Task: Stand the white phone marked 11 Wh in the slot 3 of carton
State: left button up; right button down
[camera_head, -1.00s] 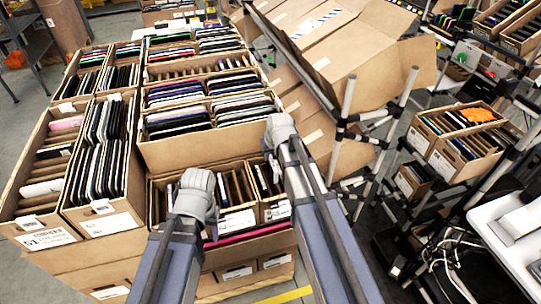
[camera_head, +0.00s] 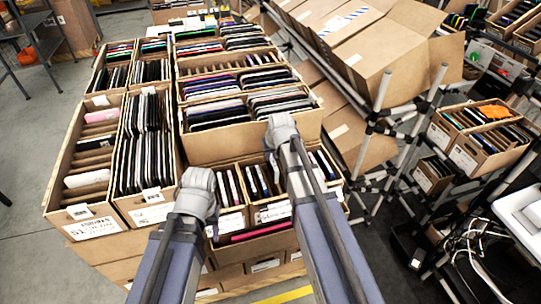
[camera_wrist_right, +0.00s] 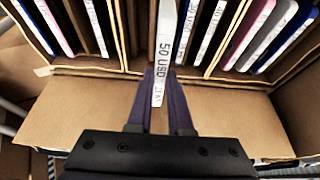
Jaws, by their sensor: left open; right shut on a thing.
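My right gripper (camera_wrist_right: 165,80) is shut on a thin white phone (camera_wrist_right: 164,55), held on edge. Printed text starting "50 USD" runs along its edge; I cannot read an 11 Wh mark. The phone's far end reaches between the brown dividers of a carton (camera_wrist_right: 60,105). I cannot tell how deep it is or which slot number this is. In the head view, my right gripper (camera_head: 281,132) is over the front cartons (camera_head: 273,212), its fingers mostly hidden by my wrist. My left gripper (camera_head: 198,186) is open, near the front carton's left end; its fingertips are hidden.
Several phones stand in slots on both sides of the held phone (camera_wrist_right: 265,30). Taller cartons of devices stand at the left (camera_head: 95,218) and behind (camera_head: 225,145). Tilted open cartons (camera_head: 395,70) on a pipe rack stand close on the right.

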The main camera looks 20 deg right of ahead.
jog(key=shift+a+f+b, duration=0.1)
jog(key=shift+f+b, duration=0.7)
notch_tip(320, 180, down, 8)
jog(key=b, duration=0.8)
jog(key=shift+f, duration=0.25)
jog(key=c, duration=0.8)
grip_release()
jog(key=shift+o, duration=0.2)
jog(key=shift+r, duration=0.1)
